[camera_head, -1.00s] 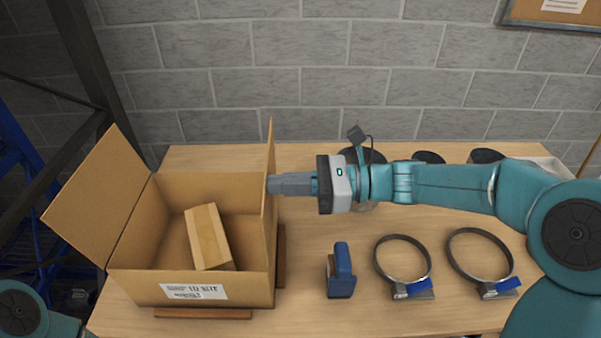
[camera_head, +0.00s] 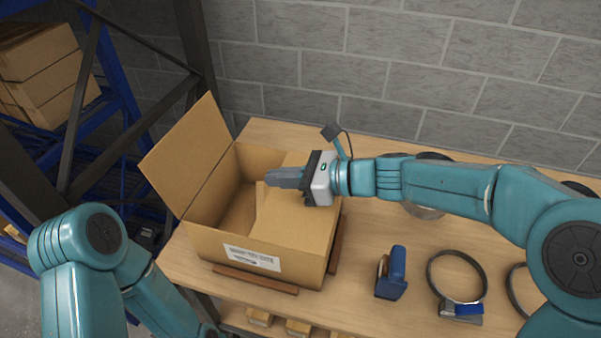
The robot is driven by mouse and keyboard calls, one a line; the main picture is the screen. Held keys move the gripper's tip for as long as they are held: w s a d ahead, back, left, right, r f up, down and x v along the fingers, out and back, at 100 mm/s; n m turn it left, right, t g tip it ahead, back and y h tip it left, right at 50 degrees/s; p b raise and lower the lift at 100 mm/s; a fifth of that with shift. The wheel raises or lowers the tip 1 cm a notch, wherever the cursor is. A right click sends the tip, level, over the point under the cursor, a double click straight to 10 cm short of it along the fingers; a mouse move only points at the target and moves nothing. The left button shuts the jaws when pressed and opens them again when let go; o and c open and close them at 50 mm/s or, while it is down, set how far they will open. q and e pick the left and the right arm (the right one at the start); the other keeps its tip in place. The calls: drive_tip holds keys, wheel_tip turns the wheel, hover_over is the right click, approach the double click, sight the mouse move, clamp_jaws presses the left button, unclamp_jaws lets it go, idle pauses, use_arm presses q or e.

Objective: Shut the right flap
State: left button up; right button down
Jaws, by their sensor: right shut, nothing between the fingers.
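The cardboard box (camera_head: 215,244) stands on the table with a label on its front wall. Its left flap (camera_head: 188,150) stands open, leaning out to the left. Its right flap (camera_head: 290,225) is folded inward and lies over the right part of the opening. My right gripper (camera_head: 268,179) is shut and empty, above the flap near its inner edge; whether it touches the flap I cannot tell. The left part of the opening shows the box's inside. The smaller carton is hidden. My left arm shows at the lower left, its gripper out of view.
Wooden strips (camera_head: 256,280) lie along the box's front and right sides. A rack with cartons (camera_head: 45,65) stands at the left, a brick wall behind.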

drive_tip(key=b, duration=0.2)
hover_over(262, 211)
drive_tip(key=d, duration=0.1)
wheel_tip(262, 211, down, 5)
drive_tip(key=shift+f, duration=0.15)
drive_tip(key=shift+s+a+f+h, duration=0.15)
drive_tip(key=shift+a+f+h, duration=0.2)
drive_tip(key=shift+f+h, duration=0.3)
drive_tip(key=shift+w+a+f, duration=0.1)
drive_tip(key=shift+w+f, duration=0.05)
drive_tip(key=shift+f, duration=0.3)
drive_tip(key=shift+w+a+f, duration=0.1)
drive_tip(key=shift+f, duration=0.5)
drive_tip(key=shift+s, duration=0.1)
drive_tip(key=shift+f, duration=0.15)
